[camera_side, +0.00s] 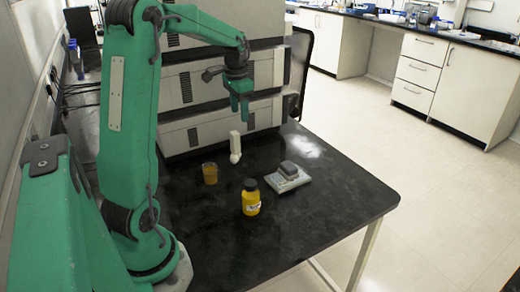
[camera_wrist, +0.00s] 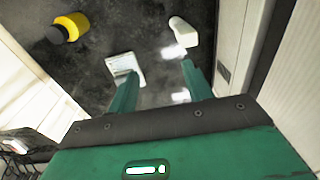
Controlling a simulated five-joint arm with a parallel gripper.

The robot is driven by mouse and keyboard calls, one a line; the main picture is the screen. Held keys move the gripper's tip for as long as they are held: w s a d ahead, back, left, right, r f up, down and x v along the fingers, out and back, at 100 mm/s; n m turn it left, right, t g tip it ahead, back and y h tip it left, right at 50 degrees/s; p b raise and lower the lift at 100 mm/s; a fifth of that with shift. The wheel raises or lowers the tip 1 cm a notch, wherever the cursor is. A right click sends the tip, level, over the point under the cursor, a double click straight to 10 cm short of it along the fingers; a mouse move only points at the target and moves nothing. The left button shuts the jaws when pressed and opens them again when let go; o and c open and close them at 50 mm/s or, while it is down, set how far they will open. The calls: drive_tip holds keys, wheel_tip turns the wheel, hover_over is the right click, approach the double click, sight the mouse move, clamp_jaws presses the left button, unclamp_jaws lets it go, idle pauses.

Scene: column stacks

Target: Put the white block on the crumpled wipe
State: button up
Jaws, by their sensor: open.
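The white block (camera_side: 235,141) stands upright on the black table in the side view. A small rounded white lump (camera_side: 235,158) at its foot looks like the crumpled wipe, and the block appears to rest on it. In the wrist view the block (camera_wrist: 184,37) shows at the top, with the rounded white lump (camera_wrist: 175,22) at its far end. My gripper (camera_side: 240,108) is open and empty, above the table and higher than the block, apart from it. In the wrist view its two fingers (camera_wrist: 157,85) are spread, with nothing between them.
A yellow bottle with a black cap (camera_side: 251,198) and an amber beaker (camera_side: 210,173) stand nearby. A white scale-like pad (camera_side: 287,182) bears a grey item (camera_side: 288,169). Stacked grey-white units (camera_side: 222,92) rise behind. The table's right part is clear.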

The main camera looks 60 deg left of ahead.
drive_tip(key=s+d+r+t, duration=0.1)
drive_tip(key=s+d+r, duration=0.15)
drive_tip(key=d, duration=0.55)
drive_tip(key=s+d+r+t, duration=0.2)
drive_tip(key=d+r, duration=0.1)
drive_tip(key=d, duration=0.6)
drive_tip(key=s+d+f+t, duration=0.1)
drive_tip(key=s+d+t, duration=0.1)
drive_tip(key=s+d, duration=0.7)
drive_tip(key=shift+s+d+f, duration=0.15)
drive_tip(key=shift+s+d, duration=0.05)
drive_tip(key=shift+d, duration=0.05)
